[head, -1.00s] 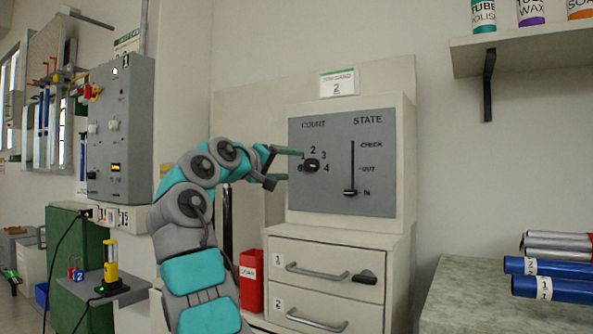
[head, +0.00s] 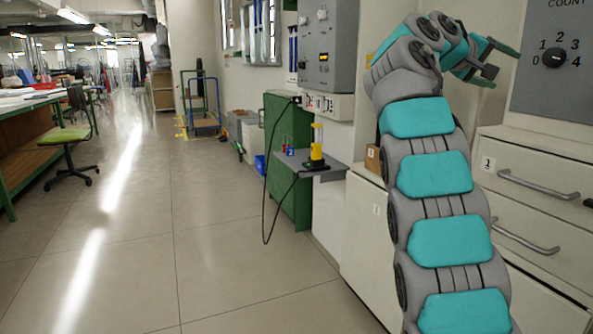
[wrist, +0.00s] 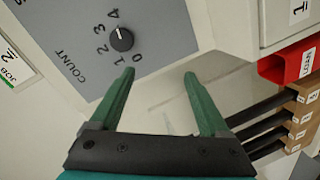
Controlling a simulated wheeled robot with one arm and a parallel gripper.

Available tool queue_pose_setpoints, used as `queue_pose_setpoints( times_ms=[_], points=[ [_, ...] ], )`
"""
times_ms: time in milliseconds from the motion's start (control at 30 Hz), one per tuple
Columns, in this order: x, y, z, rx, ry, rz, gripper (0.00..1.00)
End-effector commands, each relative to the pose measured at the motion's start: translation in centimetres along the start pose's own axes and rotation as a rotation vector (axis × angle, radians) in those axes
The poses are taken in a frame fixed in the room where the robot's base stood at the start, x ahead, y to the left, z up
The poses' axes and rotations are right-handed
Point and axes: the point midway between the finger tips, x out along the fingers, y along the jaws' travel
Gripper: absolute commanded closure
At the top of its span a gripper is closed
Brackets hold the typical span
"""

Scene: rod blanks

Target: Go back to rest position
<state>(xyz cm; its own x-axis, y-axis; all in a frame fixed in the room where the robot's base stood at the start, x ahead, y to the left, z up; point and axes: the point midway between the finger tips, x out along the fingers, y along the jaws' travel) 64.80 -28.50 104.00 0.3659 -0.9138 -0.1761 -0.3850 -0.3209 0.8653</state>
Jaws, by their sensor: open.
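My gripper (head: 500,62) is at the upper right of the head view, beside the grey COUNT panel (head: 545,88). In the wrist view my gripper (wrist: 160,92) is open, with two green fingers apart and nothing between them. The black COUNT knob (wrist: 122,39) lies just beyond the fingers, apart from them. The knob also shows in the head view (head: 551,57), with the numbers 0 to 4 around it; its pointer setting is too small to tell. My arm is raised and bent at the right of the head view.
A white drawer cabinet (head: 520,215) stands below the panel. A red bin (wrist: 290,62) and several black rods in a brown rack (wrist: 300,112) are close to the gripper. A small shelf (head: 310,165) holds a yellow device. The floor (head: 150,240) at left is open; a green chair (head: 65,138) stands beyond.

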Motion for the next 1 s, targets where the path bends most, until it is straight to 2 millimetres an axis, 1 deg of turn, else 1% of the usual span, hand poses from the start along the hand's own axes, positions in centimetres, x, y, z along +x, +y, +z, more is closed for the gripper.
queue_pose_setpoints(
  times_ms=[167,233,367,400,467,500,567,667,700,767,800,867,900,967,1000],
  points=[
    [-1.0,-3.5,1.8,-0.064,-0.027,-0.142,0.2],
    [-1.6,-5.0,3.0,-0.083,-0.042,-0.201,0.2],
    [-2.8,-8.2,6.0,-0.114,-0.079,-0.315,0.2],
    [-3.2,-9.2,7.1,-0.122,-0.093,-0.351,0.2],
    [-4.1,-10.6,8.8,-0.131,-0.112,-0.404,0.2],
    [-4.7,-11.8,10.1,-0.139,-0.128,-0.442,0.2],
    [-5.8,-13.2,12.0,-0.147,-0.149,-0.497,0.2],
    [-7.7,-15.8,15.5,-0.158,-0.191,-0.589,0.2],
    [-8.7,-16.7,17.0,-0.16,-0.207,-0.624,0.2],
    [-10.1,-18.3,19.4,-0.165,-0.237,-0.681,0.2],
    [-11.2,-19.2,21.1,-0.169,-0.258,-0.718,0.2],
    [-12.8,-20.6,23.6,-0.172,-0.291,-0.773,0.2],
    [-14.0,-21.5,25.3,-0.173,-0.313,-0.81,0.2],
    [-15.9,-22.9,28.0,-0.178,-0.348,-0.864,0.2],
    [-17.2,-23.7,29.7,-0.179,-0.372,-0.899,0.2]
  ],
)
